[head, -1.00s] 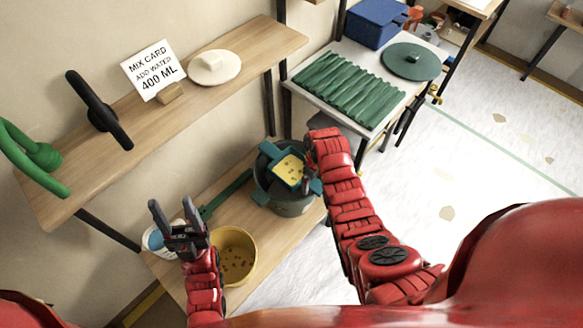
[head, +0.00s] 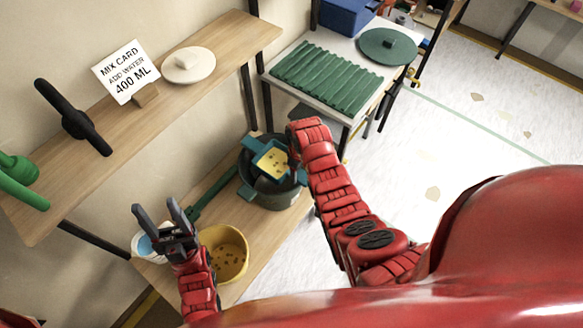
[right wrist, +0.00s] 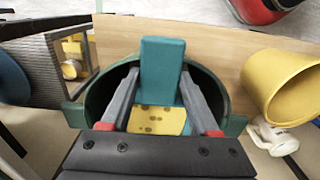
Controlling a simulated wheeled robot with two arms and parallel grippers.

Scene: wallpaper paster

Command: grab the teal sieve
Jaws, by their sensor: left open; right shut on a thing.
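The teal sieve (head: 256,146) has a yellow, brown-spotted inside. It sits at the mouth of a dark green pot (head: 281,202) in the head view. My right gripper (head: 291,155) is at the sieve's right side. In the right wrist view the teal block of the sieve (right wrist: 162,62) stands between the two fingers of my right gripper (right wrist: 160,85), which is shut on it. Whether the sieve touches the pot is unclear. My left gripper (head: 158,212) is open and empty, above the lower shelf near the yellow bucket.
The yellow bucket (head: 243,262) and a white-and-blue container (head: 146,246) stand on the lower wooden shelf (head: 215,208). The upper shelf holds a mix card (head: 125,70) and a cream lid (head: 189,66). A side table carries a green corrugated sheet (head: 325,78) and a round green lid (head: 389,46).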

